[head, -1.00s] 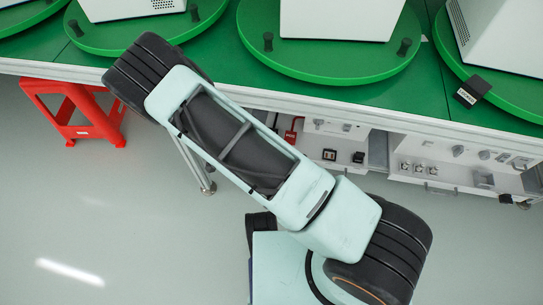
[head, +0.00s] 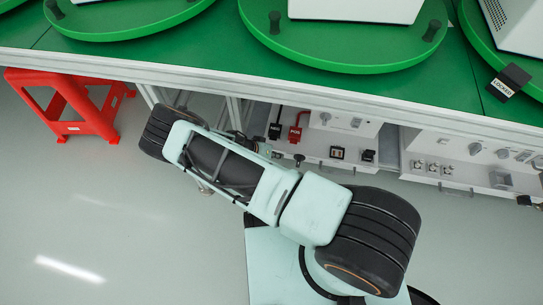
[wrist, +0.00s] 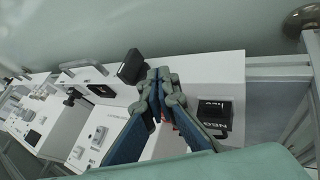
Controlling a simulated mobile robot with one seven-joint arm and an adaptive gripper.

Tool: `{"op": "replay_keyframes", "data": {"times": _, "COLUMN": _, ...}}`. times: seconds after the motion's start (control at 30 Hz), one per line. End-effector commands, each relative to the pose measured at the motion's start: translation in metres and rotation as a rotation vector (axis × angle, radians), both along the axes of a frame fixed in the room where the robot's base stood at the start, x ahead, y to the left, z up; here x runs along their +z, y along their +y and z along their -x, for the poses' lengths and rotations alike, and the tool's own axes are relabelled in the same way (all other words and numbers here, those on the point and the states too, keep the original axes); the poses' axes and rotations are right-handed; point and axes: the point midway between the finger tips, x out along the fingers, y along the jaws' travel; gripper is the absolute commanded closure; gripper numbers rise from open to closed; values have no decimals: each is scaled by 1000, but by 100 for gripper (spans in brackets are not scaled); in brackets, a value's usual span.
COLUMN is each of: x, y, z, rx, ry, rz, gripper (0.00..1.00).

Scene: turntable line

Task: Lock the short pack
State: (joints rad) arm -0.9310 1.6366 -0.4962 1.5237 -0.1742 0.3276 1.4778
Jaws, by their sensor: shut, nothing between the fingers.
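White housings (head: 357,10) stand on green turntables (head: 340,62) at the top of the head view. I cannot tell which is the short pack. A black tag reading LOCKED (head: 509,81) sits at the right turntable's rim. Below the table edge, a red plug marked POS (head: 295,134) and a black plug (head: 274,131) hang on cables near a white panel (head: 345,122). In the wrist view, my gripper (wrist: 157,100) is shut and empty above a white panel. A black plug marked NEG (wrist: 212,112) lies right of it. A red bit shows behind the fingers, mostly hidden.
A black block (wrist: 131,66) stands left of my fingertips in the wrist view. Metal frame rails (wrist: 280,70) run at right. The table's pale front edge (head: 230,84) overhangs the panels. A red stool (head: 70,105) stands at left. The floor in front is clear.

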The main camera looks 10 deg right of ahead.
Motion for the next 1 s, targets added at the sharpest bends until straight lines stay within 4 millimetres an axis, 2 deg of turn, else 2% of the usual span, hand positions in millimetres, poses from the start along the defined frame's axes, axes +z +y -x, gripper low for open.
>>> {"op": "replay_keyframes", "data": {"times": 0.03, "x": -14, "y": -7, "z": -2, "rx": -2, "ry": 1, "rz": 1, "gripper": 100}}
{"op": "replay_keyframes", "data": {"times": 0.1, "x": -24, "y": -15, "z": -5, "rx": -1, "ry": 1, "rz": 1, "gripper": 100}}
{"op": "replay_keyframes", "data": {"times": 0.23, "x": -18, "y": -33, "z": 3, "rx": 0, "ry": 2, "rz": 1, "gripper": 100}}
{"op": "replay_keyframes", "data": {"times": 0.4, "x": -17, "y": -46, "z": 6, "rx": 1, "ry": 0, "rz": -1, "gripper": 100}}
{"op": "replay_keyframes", "data": {"times": 1.0, "x": -15, "y": -48, "z": 11, "rx": 1, "ry": -4, "rz": -12, "gripper": 100}}
